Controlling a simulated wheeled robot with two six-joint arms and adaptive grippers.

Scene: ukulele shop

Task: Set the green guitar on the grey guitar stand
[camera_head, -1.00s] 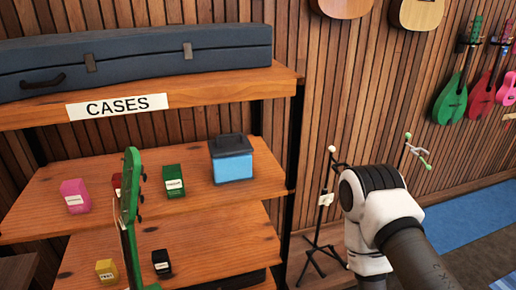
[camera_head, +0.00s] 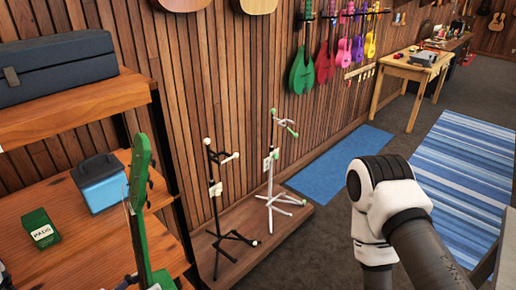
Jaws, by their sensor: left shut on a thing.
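My left gripper (camera_head: 128,283) barely shows at the bottom edge by the neck and is shut on the guitar. The grey guitar stand (camera_head: 270,180), light with green tips, stands empty on a low wooden platform by the wall, to the right of the guitar and apart from it. My right arm (camera_head: 385,205) fills the lower right; its gripper is out of view.
A black guitar stand (camera_head: 217,200) stands just left of the grey one. A wooden shelf (camera_head: 75,215) with a blue-and-grey box (camera_head: 100,182) and a green packet (camera_head: 40,228) is behind the guitar. Ukuleles hang on the wall. Blue rugs (camera_head: 340,160) lie on the floor.

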